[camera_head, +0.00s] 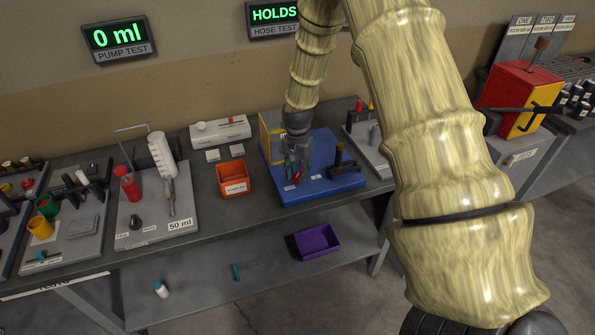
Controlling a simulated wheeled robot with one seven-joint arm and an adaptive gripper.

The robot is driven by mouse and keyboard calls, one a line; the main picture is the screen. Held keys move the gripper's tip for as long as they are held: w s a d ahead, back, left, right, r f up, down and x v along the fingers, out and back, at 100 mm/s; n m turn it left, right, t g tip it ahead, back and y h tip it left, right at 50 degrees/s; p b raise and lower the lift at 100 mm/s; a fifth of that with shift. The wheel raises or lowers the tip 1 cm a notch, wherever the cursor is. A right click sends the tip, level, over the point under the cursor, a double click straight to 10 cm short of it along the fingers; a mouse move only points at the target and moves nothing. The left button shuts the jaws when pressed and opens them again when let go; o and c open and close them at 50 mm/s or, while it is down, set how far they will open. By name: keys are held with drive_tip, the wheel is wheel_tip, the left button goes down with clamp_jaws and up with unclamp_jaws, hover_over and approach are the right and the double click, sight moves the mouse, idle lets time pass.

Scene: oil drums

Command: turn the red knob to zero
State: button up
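My gripper (294,170) points down over the left part of a blue board (330,186) on the workbench. A small red thing (298,177) shows right at my fingertips; it may be the red knob, but the fingers partly cover it. I cannot tell whether the fingers touch it or are shut on it. No scale or zero mark can be read at this size. White labels lie on the board's front part.
A yellow frame (266,138) stands behind my gripper, and a dark post (339,156) stands to its right. An orange bin (232,179) is left of the board. A purple tray (317,241) sits on the lower shelf.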

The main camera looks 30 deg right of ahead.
drive_tip(key=shift+f, duration=0.2)
drive_tip(key=shift+c, duration=0.2)
clamp_jaws()
